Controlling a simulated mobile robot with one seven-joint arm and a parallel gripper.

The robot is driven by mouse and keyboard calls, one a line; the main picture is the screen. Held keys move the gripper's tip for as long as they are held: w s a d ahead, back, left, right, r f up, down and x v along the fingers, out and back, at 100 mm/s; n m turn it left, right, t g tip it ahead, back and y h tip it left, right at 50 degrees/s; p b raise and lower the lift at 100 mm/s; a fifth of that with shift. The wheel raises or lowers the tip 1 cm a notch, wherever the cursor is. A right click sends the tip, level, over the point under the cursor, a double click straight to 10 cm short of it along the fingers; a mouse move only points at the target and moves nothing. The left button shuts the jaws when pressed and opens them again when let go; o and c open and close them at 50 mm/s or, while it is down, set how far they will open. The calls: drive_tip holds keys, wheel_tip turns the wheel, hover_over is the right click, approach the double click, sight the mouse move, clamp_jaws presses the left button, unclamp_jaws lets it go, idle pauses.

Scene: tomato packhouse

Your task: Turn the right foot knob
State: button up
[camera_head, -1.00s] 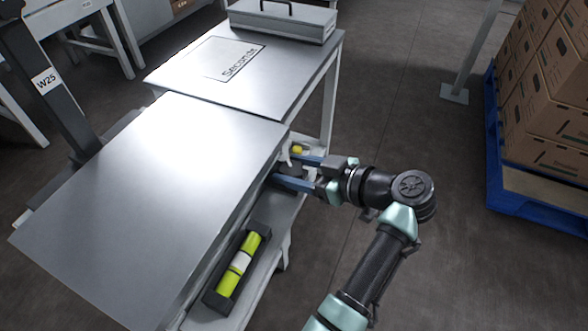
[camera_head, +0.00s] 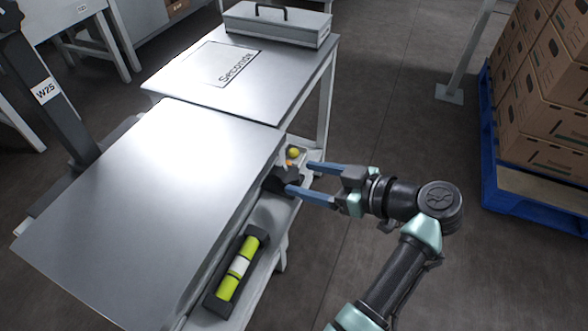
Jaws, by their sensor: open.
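A small yellow round part (camera_head: 293,152), which looks like a knob, shows just past the right edge of the near steel plate (camera_head: 150,190). A small orange bit is beside it. A dark block (camera_head: 280,180) sits below the plate edge, partly hidden by the plate and my lower finger. I cannot tell for sure which of these parts is the right foot knob. My gripper (camera_head: 298,177) is open, its two blue fingers pointing left toward the dark block. Nothing shows held between them. The yellow part lies beyond the upper fingertip.
A yellow-green vial with a white band lies in a black holder (camera_head: 222,306) on the ledge below the plate. A far table (camera_head: 200,75) carries a grey case (camera_head: 300,25). A post labelled W25 (camera_head: 45,90) stands left. Boxes on a blue pallet (camera_head: 490,180) stand right; floor between is clear.

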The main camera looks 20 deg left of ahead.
drive_tip(key=p+v, duration=0.1)
drive_tip(key=v, duration=0.7)
drive_tip(key=shift+d+p, duration=0.25)
drive_tip(key=shift+p, duration=0.1)
drive_tip(key=w+d+r+m+t+h, duration=0.3)
drive_tip(key=w+r+m+t+h, duration=0.2)
drive_tip(key=w+r+t, duration=0.3)
wheel_tip(320, 180, up, 14)
drive_tip(key=w+d+m+t+h, duration=0.1)
drive_tip(key=d+m+t+h, duration=0.1)
drive_tip(key=m+t+h, duration=0.2)
drive_tip(key=s+r+m+t+h+p, duration=0.15)
drive_tip(key=s+r+t, duration=0.35)
drive_tip(key=r, duration=0.5)
drive_tip(key=s+a+r+m+t+h+p, duration=0.1)
drive_tip(key=s+r+m+t, duration=0.2)
drive_tip(key=s+r, duration=0.55)
drive_tip(key=s+r+m+t+h+p, duration=0.15)
drive_tip(key=s+r+t, duration=0.3)
drive_tip(key=r, duration=0.65)
wheel_tip(320, 180, up, 32)
drive_tip(key=p, duration=3.1)
